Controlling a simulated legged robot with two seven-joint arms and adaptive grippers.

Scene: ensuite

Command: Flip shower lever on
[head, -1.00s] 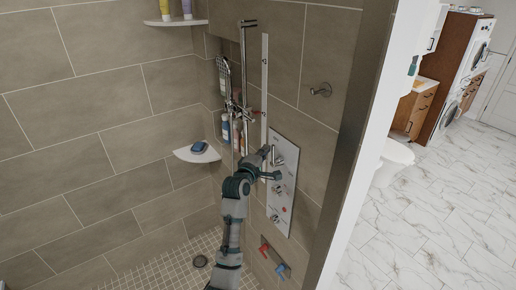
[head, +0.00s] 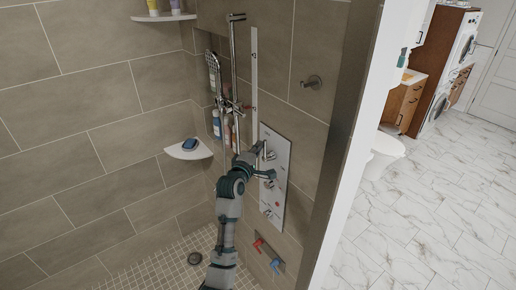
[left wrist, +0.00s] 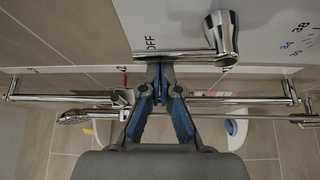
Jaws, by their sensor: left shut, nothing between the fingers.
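The shower control panel (head: 274,208) is a tall pale plate on the tiled wall, with several chrome controls down it. The shower lever (left wrist: 185,54) is a chrome bar ending in a round knob at its right, near the top of the panel. The word OFF is printed beside the bar in the left wrist view. My right gripper is in neither view.
A corner shelf (head: 188,150) holds a blue item. Red and blue handles (head: 275,263) sit low on the wall. A wall edge (head: 350,130) bounds the shower at the right.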

